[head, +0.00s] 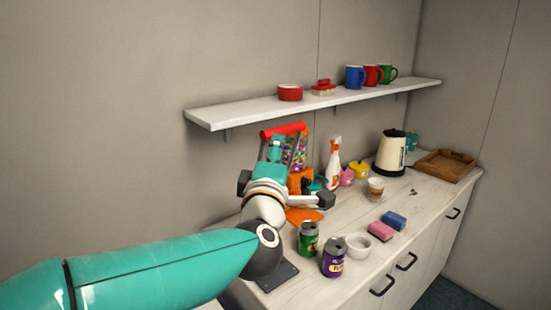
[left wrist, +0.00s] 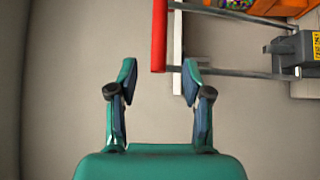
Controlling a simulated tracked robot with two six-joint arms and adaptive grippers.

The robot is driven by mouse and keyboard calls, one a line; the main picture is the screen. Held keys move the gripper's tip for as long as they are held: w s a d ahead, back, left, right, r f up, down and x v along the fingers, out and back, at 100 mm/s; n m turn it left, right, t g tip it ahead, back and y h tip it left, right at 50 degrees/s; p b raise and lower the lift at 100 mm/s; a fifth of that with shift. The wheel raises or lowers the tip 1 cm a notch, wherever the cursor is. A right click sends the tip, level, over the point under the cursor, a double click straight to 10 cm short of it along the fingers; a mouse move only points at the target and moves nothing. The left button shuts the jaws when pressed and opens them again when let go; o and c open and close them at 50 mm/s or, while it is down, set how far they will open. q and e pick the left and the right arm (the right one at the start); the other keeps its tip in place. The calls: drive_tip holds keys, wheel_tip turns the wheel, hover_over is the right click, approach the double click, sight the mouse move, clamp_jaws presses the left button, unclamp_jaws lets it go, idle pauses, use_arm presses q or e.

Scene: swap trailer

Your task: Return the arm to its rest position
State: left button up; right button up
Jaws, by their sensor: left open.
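My left arm comes in from the left in the head view, reaching over the counter's near end. Its teal left gripper (head: 272,152) is by a candy dispenser (head: 298,157) filled with colourful sweets, below the dispenser's red bar (head: 283,130). In the left wrist view the gripper (left wrist: 160,78) is open with nothing held between its fingers. The red bar (left wrist: 159,35) reaches down to about the level of the fingertips there; I cannot tell how far beyond them it lies. The arm partly hides the dispenser in the head view. My right gripper is not in view.
A wall shelf (head: 210,115) with mugs is above the counter (head: 335,290). A green can (head: 308,240), a purple can (head: 333,258), a white bowl (head: 357,246) and sponges (head: 381,231) stand near the arm. A spray bottle (head: 333,165) and kettle (head: 391,153) are farther back.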

use_arm(q)
drive_tip(key=shift+s+f, duration=0.1)
drive_tip(key=shift+s, duration=0.3)
